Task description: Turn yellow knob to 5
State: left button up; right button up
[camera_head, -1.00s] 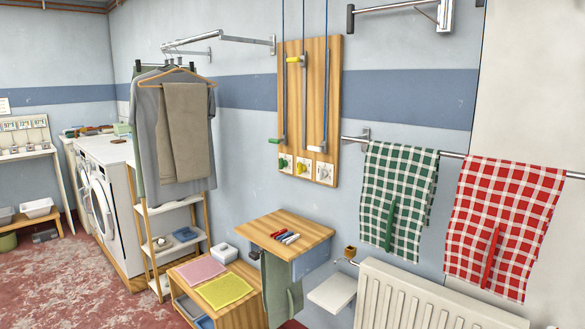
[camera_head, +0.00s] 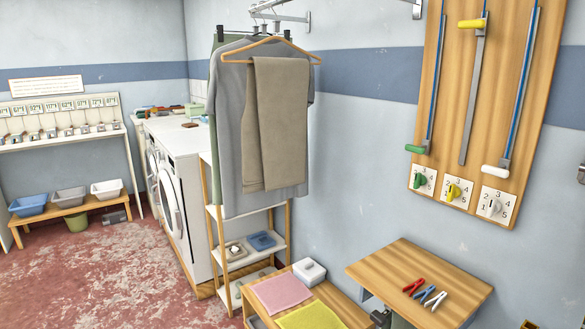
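The yellow knob (camera_head: 453,192) sits on the middle white numbered dial plate at the bottom of a wooden wall board (camera_head: 484,110). Its exact pointing is too small to read surely. A green knob (camera_head: 420,181) is on the plate to its left, and a white knob (camera_head: 493,207) on the plate to its right. Above them are slider rails with a yellow handle (camera_head: 472,23) near the top, and a green handle (camera_head: 415,149) and a white handle (camera_head: 495,171) low down. Neither of my grippers shows in this view.
A small wooden shelf (camera_head: 400,257) with red, blue and white tools juts from the wall below the board. A clothes rack (camera_head: 207,246) with hanging garments and white machines (camera_head: 184,208) stand left. Red floor (camera_head: 110,285) is free at lower left.

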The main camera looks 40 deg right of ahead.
aim_at(455, 191)
jog(key=z, duration=0.05)
jog(key=i, duration=1.9)
jog(key=z, duration=1.6)
jog(key=i, duration=0.85)
jog(key=z, duration=0.85)
